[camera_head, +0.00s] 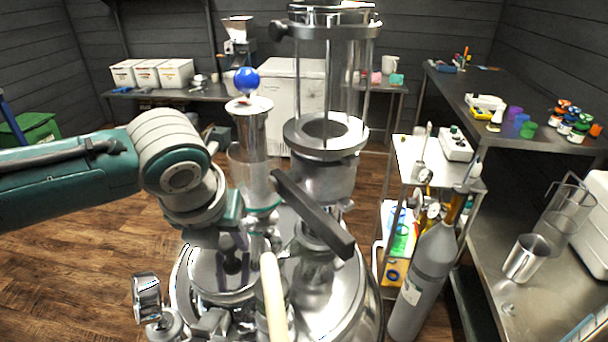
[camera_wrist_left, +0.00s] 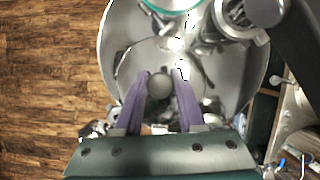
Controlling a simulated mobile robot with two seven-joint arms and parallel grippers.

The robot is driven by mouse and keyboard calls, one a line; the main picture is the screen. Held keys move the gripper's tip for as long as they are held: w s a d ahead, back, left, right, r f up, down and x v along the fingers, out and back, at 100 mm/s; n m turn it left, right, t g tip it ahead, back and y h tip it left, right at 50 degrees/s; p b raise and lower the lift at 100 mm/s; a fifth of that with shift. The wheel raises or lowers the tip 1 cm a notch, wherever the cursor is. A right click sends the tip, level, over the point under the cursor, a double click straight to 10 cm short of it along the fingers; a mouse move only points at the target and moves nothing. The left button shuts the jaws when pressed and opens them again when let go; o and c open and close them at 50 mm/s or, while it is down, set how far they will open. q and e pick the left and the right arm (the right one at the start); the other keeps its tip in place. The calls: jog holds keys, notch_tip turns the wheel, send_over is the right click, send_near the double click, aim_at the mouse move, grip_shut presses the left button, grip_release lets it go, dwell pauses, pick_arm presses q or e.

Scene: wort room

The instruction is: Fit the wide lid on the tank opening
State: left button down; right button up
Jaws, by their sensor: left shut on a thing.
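The steel tank (camera_head: 345,300) stands in the lower middle of the head view, and its top fills the upper part of the left wrist view (camera_wrist_left: 115,40). My left gripper (camera_head: 232,258) reaches in from the left over the tank's left side. In the left wrist view its purple fingers (camera_wrist_left: 161,88) are shut on the round knob of the wide lid (camera_wrist_left: 140,60). The lid is a flat, shiny disc, also in the head view (camera_head: 205,282). It lies over the tank top; I cannot tell whether it touches the rim. The opening is hidden. My right gripper is not in view.
A glass column with a blue ball (camera_head: 246,80) and a tall glass-and-steel column (camera_head: 325,135) rise beside the lid. A gauge (camera_head: 146,285) stands at the front left. A gas cylinder (camera_head: 425,280) and a cart (camera_head: 420,160) are at the right.

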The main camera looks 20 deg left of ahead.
pick_arm(q)
jog(key=shift+f+b, duration=0.4)
jog(key=shift+f, duration=0.1)
jog(key=c, duration=0.8)
grip_release()
jog(key=p+v, duration=1.1)
jog(key=p, duration=0.3)
jog(key=shift+w, duration=0.1)
